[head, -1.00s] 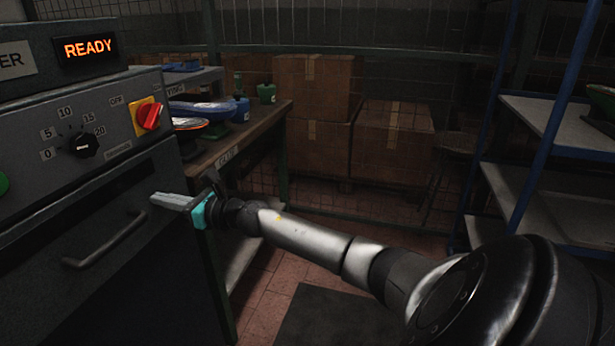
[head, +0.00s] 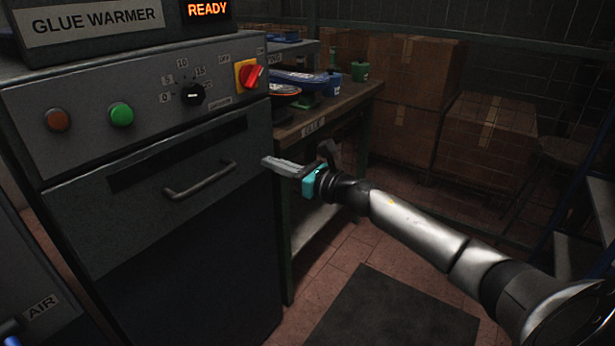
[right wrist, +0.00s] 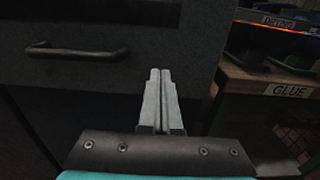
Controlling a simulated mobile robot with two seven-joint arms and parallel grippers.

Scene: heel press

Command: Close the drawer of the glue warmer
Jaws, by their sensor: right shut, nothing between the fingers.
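The glue warmer (head: 70,120) is a dark grey cabinet at the left of the head view, with a lit READY display (head: 208,9) on top. Its drawer front (head: 120,205) has a bar handle (head: 200,181) and looks flush with the cabinet face. The handle also shows in the right wrist view (right wrist: 78,51). My right gripper (head: 268,162) is shut and empty, to the right of the handle near the cabinet's right edge. In the right wrist view its fingers (right wrist: 158,74) overlap the drawer front; I cannot tell whether they touch. My left gripper is out of view.
A workbench (head: 345,108) marked GLUE stands right of the warmer, with blue and green items on it. Cardboard boxes (head: 485,130) stand behind. A dark mat (head: 395,310) lies on the tiled floor. A box marked AIR (head: 40,305) is at lower left.

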